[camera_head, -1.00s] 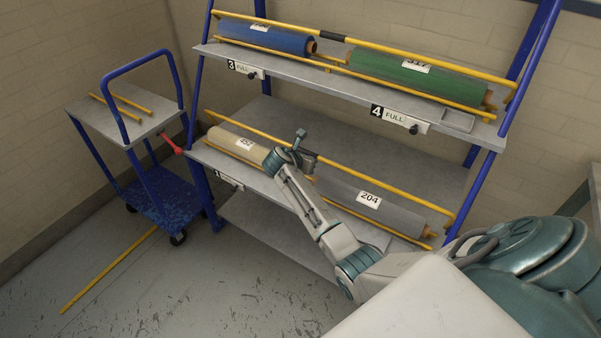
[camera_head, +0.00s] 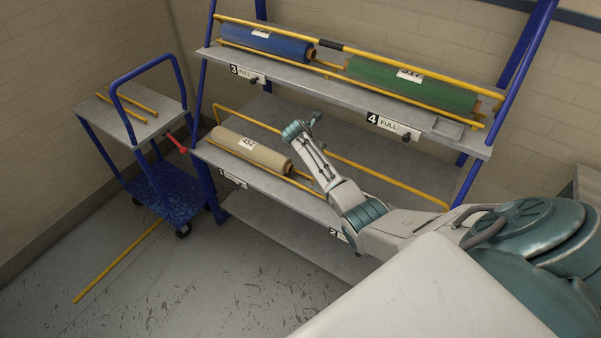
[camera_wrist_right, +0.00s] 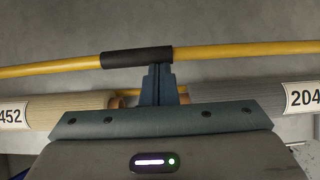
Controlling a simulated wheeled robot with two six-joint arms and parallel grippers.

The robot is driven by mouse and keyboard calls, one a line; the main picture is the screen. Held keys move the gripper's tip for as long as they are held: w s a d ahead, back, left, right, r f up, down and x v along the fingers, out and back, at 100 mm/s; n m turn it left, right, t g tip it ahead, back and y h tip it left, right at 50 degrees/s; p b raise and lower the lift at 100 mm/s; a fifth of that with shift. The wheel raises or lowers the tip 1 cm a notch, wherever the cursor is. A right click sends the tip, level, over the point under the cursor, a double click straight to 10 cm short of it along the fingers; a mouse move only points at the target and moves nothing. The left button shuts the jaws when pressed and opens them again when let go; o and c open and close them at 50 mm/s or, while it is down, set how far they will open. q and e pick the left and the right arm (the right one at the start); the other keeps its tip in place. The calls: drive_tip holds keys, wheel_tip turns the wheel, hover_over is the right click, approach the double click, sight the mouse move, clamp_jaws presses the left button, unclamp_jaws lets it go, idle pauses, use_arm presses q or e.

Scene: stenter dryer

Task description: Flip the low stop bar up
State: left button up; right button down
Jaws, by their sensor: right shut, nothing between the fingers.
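The low stop bar (camera_head: 380,177) is a long yellow bar along the lower shelf, standing above the roll line. Its dark middle grip (camera_wrist_right: 128,58) shows in the wrist view; in the head view my right arm hides that middle part. My right gripper (camera_head: 314,118) reaches the bar's middle. In the wrist view its fingers (camera_wrist_right: 158,70) are shut and empty, with the tips against or just below the right part of the dark grip; exact contact is unclear. My left gripper is out of view.
A beige roll 452 (camera_head: 252,149) lies on the lower shelf; roll 204 (camera_wrist_right: 300,97) shows at the wrist view's right. The upper shelf (camera_head: 300,85) holds blue (camera_head: 265,40) and green (camera_head: 415,84) rolls behind another yellow bar. A blue trolley (camera_head: 165,190) stands left.

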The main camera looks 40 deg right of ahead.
drive_tip(key=d, duration=0.1)
drive_tip(key=y, duration=0.1)
drive_tip(key=w+d+g+y, duration=0.1)
drive_tip(key=shift+w+d+r, duration=0.1)
drive_tip(key=shift+d+r, duration=0.25)
drive_tip(key=shift+w+d+f, duration=0.1)
drive_tip(key=shift+w+d, duration=0.1)
drive_tip(key=shift+d, duration=0.25)
drive_tip(key=shift+w+d, duration=0.15)
drive_tip(key=shift+d, duration=0.3)
drive_tip(key=s+a+r, duration=0.1)
drive_tip(key=s+a, duration=0.3)
drive_tip(key=a, duration=0.7)
drive_tip(key=shift+s+a+b, duration=0.25)
drive_tip(key=shift+s+b, duration=0.05)
drive_tip(key=shift+s, duration=0.1)
